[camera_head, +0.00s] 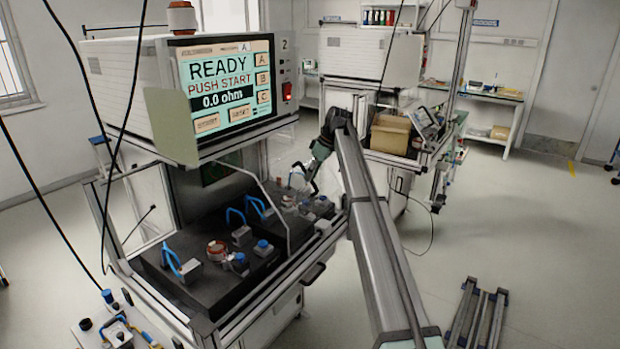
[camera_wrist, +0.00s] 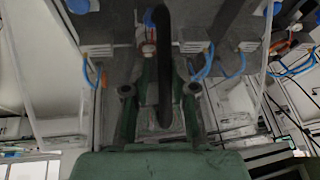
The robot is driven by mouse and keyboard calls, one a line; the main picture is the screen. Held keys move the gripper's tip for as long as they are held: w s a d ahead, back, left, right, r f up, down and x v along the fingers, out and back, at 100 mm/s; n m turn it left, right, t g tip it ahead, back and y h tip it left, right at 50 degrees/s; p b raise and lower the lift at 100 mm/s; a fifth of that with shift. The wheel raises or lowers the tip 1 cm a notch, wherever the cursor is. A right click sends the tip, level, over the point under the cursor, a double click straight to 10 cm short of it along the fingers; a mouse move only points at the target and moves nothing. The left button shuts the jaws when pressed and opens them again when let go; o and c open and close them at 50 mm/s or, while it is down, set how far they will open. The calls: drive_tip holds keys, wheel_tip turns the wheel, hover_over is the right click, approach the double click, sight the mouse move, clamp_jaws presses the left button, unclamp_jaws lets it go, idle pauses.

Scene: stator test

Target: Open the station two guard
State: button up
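Station two (camera_head: 150,85) is the bench with the number 2 and a lit screen reading READY, PUSH START, 0.0 ohm. A thin bent grey rail (camera_head: 272,195), which looks like the guard's frame, stands over its dark work deck; whether it bears a clear panel I cannot tell. My gripper (camera_head: 303,180) is at the far right end of the deck, small in the head view. In the wrist view my gripper (camera_wrist: 159,89) is open, with a black bar-like handle (camera_wrist: 166,70) between its two fingers. Gaps show on both sides of the handle.
Blue-handled clamps (camera_head: 182,265) and round fixtures stand on the deck. A black pull handle (camera_head: 315,275) is on the bench front. A second station with a cardboard box (camera_head: 390,134) stands behind my arm. The floor to the right is mostly clear.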

drive_tip(key=v, duration=1)
drive_tip(key=shift+w+r, duration=0.1)
drive_tip(key=shift+r, duration=0.05)
